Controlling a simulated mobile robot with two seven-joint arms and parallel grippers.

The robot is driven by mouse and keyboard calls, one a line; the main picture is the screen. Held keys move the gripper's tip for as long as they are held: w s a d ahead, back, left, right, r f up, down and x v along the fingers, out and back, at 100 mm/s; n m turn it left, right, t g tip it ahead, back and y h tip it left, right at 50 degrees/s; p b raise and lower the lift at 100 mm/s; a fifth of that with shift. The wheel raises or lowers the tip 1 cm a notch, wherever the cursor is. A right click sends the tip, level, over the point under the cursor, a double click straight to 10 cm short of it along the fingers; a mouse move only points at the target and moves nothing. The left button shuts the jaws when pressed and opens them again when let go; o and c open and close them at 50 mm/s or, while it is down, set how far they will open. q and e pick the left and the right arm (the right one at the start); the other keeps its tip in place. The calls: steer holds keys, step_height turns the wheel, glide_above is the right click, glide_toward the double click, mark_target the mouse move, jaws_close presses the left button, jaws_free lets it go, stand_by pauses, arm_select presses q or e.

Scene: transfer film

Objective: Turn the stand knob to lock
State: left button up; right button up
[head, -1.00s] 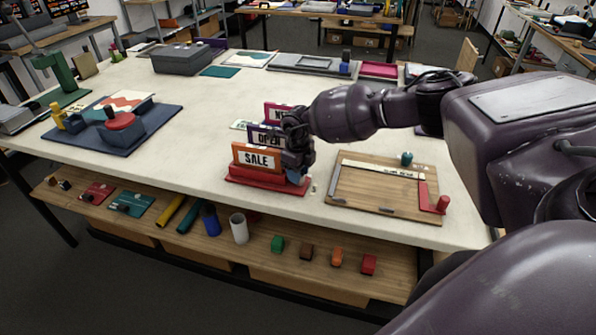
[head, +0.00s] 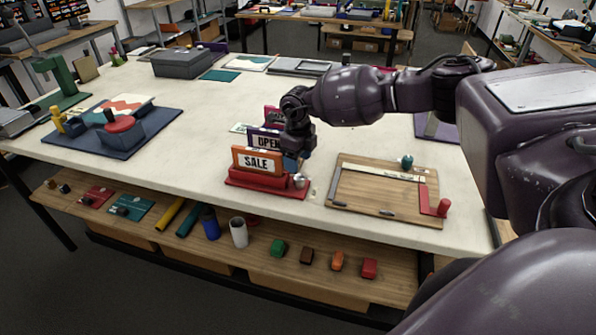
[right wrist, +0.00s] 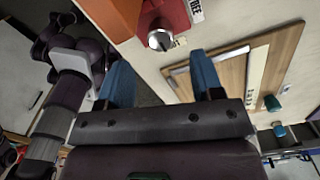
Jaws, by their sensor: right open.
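A red sign stand (head: 262,182) holds an orange SALE sign (head: 257,160) near the table's front edge, with the purple OPEN sign (head: 266,141) behind it. A round silver knob (head: 299,181) sits at the stand's right end. In the right wrist view the knob (right wrist: 160,39) shows a pale line across its face, beside a label (right wrist: 196,10) reading what looks like "FREE". My right gripper (head: 298,158) is above and behind the knob. Its blue fingers (right wrist: 160,62) are apart and empty, and the knob is beyond their tips, not between them.
A wooden board (head: 372,195) with a red-handled strip lies right of the stand, close to the knob. A blue mat (head: 95,140) with a red round part lies at the left. The table between mat and stand is clear. A lower shelf (head: 190,245) holds small items.

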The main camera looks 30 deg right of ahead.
mark_target(298, 176)
steer(key=shift+r, duration=2.45)
